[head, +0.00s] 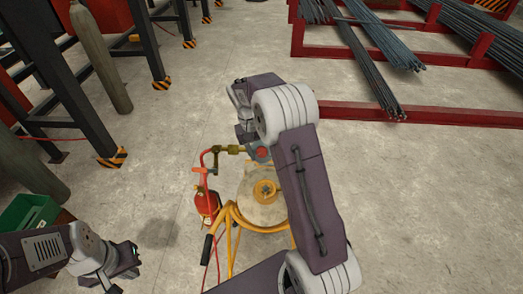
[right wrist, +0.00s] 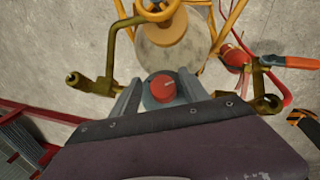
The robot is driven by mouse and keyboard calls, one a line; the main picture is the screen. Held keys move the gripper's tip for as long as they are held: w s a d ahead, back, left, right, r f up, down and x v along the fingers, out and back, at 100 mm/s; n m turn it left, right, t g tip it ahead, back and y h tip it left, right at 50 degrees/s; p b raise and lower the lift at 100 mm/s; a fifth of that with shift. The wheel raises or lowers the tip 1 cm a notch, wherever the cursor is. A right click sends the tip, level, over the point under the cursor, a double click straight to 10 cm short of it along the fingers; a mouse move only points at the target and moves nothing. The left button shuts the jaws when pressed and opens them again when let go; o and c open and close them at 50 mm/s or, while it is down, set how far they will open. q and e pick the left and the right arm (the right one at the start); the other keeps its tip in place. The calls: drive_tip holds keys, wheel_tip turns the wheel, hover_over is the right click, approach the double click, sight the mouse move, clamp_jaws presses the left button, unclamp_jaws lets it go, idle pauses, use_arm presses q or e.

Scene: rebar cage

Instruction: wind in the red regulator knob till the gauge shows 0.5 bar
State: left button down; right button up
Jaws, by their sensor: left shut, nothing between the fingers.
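The red regulator knob (right wrist: 162,87) is in the right wrist view, on a grey round body, with a pale mark on its face. It also shows in the head view (head: 262,154), beside my right arm. My right gripper (right wrist: 160,94) has one finger on each side of the knob, and there seem to be small gaps between the fingers and the red part. Brass pipework (head: 229,150) runs left from the regulator. I cannot make out the gauge or a reading in either view. My left gripper (head: 127,281) is shut and empty at the lower left, away from the regulator.
A yellow tubular stand (head: 236,216) with a round plate (head: 250,205) is below the regulator. Red racks with rebar (head: 370,70) are at upper right.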

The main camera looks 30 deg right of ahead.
drive_tip(key=shift+d, duration=0.1)
drive_tip(key=c, duration=0.5)
drive_tip(key=shift+w, duration=0.15)
clamp_jaws()
drive_tip(key=shift+w, duration=0.1)
